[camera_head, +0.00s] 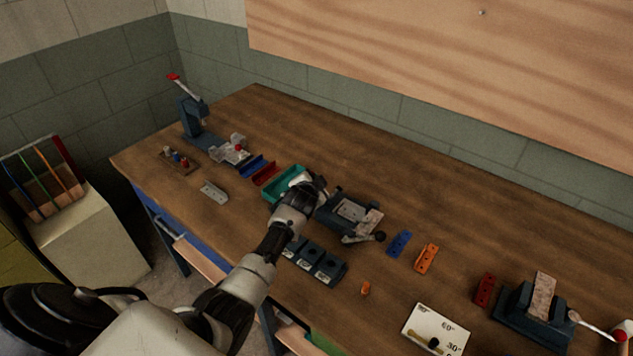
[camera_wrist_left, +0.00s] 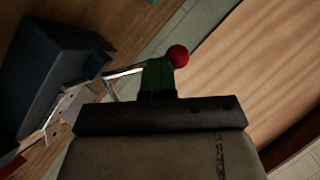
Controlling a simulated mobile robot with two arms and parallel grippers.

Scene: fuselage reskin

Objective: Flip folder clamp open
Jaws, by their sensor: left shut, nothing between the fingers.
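In the left wrist view, my left gripper (camera_wrist_left: 158,66) is shut and empty. A red ball knob (camera_wrist_left: 178,56) is right by its fingertips; I cannot tell whether they touch. Metal rods (camera_wrist_left: 122,73) run behind the fingers to a dark block (camera_wrist_left: 55,75). The clamp's exact position is unclear.
A teal tray (camera_head: 287,184) stands left of the folder. Black boxes (camera_head: 320,262) are in front. Blue (camera_head: 399,243) and orange (camera_head: 426,259) drilled pieces lie right. Another device (camera_head: 535,308) with a red-knobbed lever is further right. The bench behind the folder is clear.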

